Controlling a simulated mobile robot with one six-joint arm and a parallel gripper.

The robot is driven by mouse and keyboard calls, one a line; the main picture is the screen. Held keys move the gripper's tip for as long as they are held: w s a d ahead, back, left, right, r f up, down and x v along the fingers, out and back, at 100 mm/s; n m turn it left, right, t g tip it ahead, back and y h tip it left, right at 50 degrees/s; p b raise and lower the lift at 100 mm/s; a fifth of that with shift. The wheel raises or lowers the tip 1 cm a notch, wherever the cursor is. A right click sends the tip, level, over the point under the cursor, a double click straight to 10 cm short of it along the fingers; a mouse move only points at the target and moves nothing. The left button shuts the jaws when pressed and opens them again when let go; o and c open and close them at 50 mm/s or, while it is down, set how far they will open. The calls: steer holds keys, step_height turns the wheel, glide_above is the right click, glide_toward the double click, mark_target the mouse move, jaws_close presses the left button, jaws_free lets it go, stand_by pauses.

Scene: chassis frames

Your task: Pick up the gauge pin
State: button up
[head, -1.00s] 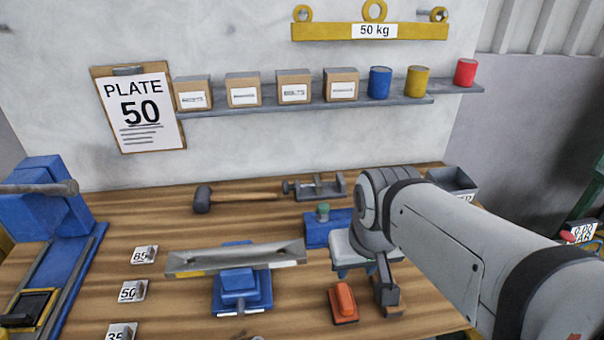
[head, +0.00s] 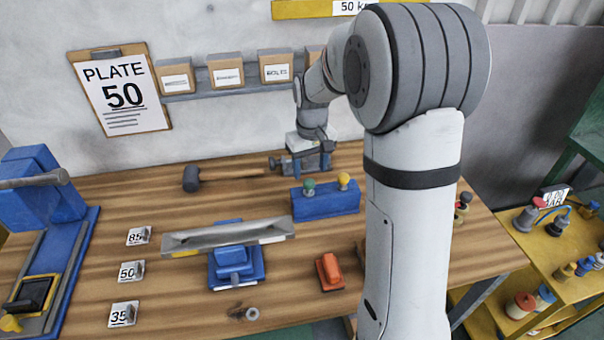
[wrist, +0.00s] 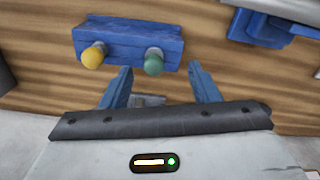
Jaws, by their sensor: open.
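A blue block (head: 325,200) on the bench holds two upright pins, one with a green knob (head: 309,187) and one with a yellow knob (head: 344,181). I cannot tell which is the gauge pin meant. My gripper (head: 310,163) is behind the block in the head view, over a grey metal clamp tool. In the wrist view my gripper (wrist: 160,70) is open, its blue fingers apart and empty. The green knob (wrist: 154,62) appears between the fingertips there, with the yellow knob (wrist: 94,56) left of the left finger. Contact is not visible.
A mallet (head: 220,176) lies left of my gripper. A grey channel (head: 227,237) on a blue stand and an orange block (head: 329,271) are nearer the front. A yellow cart (head: 545,255) stands at right. Number plates (head: 131,271) lie at left.

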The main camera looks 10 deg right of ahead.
mark_target(309, 180)
steer(key=w+f, duration=0.2)
steer(key=w, duration=0.1)
steer(key=shift+w+a+f, duration=0.1)
steer(key=shift+f, duration=0.1)
steer(key=shift+w+d+f+p, duration=0.15)
steer(key=shift+f+p, duration=0.55)
steer(key=shift+f, duration=1.3)
steer(key=shift+d+f+p, duration=0.25)
steer(key=shift+f+p, duration=0.4)
steer(key=shift+f, duration=1.3)
steer(key=c, duration=1.1)
